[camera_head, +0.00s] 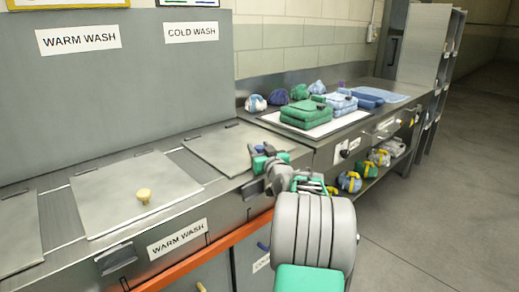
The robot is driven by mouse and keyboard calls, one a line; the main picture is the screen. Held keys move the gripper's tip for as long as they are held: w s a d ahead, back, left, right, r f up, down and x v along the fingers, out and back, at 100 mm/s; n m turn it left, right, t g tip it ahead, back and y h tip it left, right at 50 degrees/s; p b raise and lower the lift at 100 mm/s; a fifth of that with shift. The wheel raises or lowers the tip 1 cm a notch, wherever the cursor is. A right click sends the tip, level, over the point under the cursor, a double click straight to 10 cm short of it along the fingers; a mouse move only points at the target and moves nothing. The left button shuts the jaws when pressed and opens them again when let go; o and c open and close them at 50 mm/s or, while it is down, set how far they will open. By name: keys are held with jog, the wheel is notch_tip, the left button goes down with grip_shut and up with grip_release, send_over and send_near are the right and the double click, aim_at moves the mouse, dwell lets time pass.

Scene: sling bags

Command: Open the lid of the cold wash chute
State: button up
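The cold wash lid (222,145) is a flat grey metal plate lying closed on the counter, below the COLD WASH sign (190,32) on the back panel. My gripper (264,158) is at the lid's front right part, reaching in from the lower right. Its fingers are small in the picture, and I cannot tell whether they are open or shut. No knob shows on this lid; that part may be hidden behind my gripper. The warm wash lid (115,192) on the left is also closed and has a yellowish knob (144,196).
Folded green cloths (308,116) and blue cloths lie on the counter to the right, with several small bundles behind. A shelf below holds more bundles (349,182). A tall grey panel (110,90) stands behind the lids. The floor (430,200) at right is clear.

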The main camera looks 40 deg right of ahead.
grip_shut()
dwell(1.1)
